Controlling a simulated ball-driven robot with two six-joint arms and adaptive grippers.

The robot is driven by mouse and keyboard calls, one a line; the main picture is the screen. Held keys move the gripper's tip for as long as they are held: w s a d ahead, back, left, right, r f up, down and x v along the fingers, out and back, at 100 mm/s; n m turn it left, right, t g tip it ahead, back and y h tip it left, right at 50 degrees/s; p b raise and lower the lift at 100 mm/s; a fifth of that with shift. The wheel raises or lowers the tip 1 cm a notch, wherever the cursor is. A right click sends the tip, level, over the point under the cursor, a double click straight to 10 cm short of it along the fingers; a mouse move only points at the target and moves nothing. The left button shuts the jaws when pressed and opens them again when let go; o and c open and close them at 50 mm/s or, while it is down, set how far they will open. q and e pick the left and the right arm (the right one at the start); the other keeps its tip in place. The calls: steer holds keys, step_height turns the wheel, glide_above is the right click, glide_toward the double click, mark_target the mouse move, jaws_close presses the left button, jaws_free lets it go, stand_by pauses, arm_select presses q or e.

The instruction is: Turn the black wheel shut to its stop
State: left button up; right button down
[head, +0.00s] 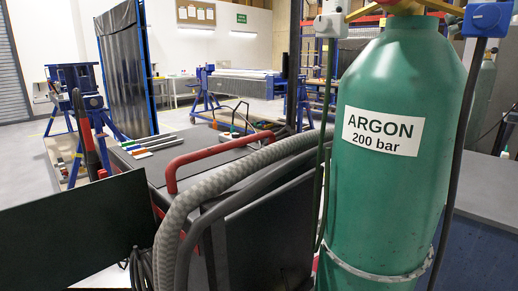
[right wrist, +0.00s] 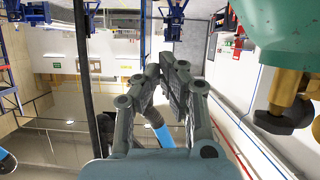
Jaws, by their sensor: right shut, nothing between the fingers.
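The black wheel (right wrist: 285,117) shows at the right of the right wrist view, on a brass valve (right wrist: 292,92) next to the green gas cylinder (right wrist: 290,25). How far the wheel is turned cannot be told. My right gripper (right wrist: 168,68) is shut and empty, to the left of the wheel in that view and apart from it. In the head view the cylinder (head: 388,200), labelled ARGON 200 bar, stands upright at the right. Its brass top (head: 385,9) is cut off by the upper edge, and I cannot make out the black wheel there. My left gripper is not in view.
A thick grey hose (head: 200,190) and a red handle (head: 215,150) lie left of the cylinder. A dark panel (head: 75,235) is at the lower left. Stands and benches are farther back.

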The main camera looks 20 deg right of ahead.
steer(key=s+a+r+g+h+p, duration=0.2)
steer(key=s+a+r+g, duration=0.2)
steer(key=a+r, duration=0.4)
steer(key=s+a+r+g+h+p, duration=0.1)
steer(key=s+a+r+g+p, duration=0.15)
steer(key=s+a+r, duration=0.4)
steer(key=s+b+x, duration=0.1)
steer(key=b+x, duration=0.5)
steer(key=shift+f+m, duration=0.25)
steer(key=shift+m, duration=0.15)
steer(key=shift+a+g, duration=0.15)
steer(key=shift+g, duration=0.1)
steer(key=shift+w+a+r, duration=0.1)
steer(key=shift+w+a, duration=0.05)
steer(key=shift+w, duration=0.15)
steer(key=shift+a+b, duration=0.15)
steer(key=shift+b, duration=0.4)
stand_by(0.5)
